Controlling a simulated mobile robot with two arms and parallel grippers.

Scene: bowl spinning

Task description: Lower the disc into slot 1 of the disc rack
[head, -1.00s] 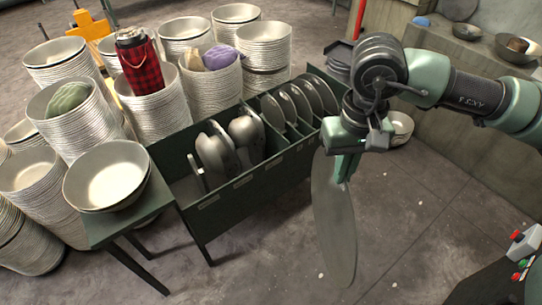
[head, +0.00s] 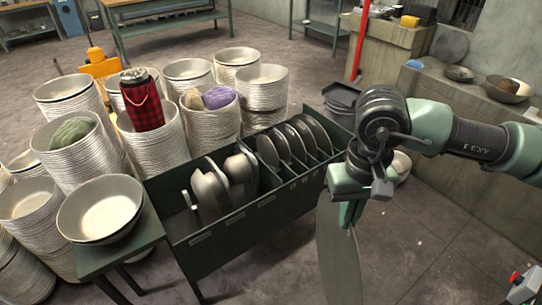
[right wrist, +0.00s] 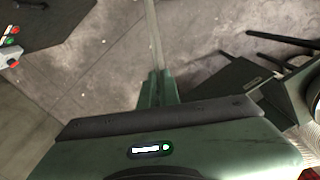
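My right gripper (head: 347,212) is shut on the upper edge of a grey metal disc (head: 338,255), which hangs upright below it, in front of the rack's right end. In the right wrist view, the fingers (right wrist: 157,90) pinch the disc (right wrist: 153,35), which shows edge-on. The dark green disc rack (head: 235,222) stands left of the held disc. Several thin discs (head: 290,140) stand in its right part, and rounded bowl-like pieces (head: 208,190) stand in its left part. The slot labels are too small to read. My left gripper is not in view.
Tall stacks of metal bowls (head: 155,145) crowd the floor behind and left of the rack. Open floor (head: 420,240) lies to the right.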

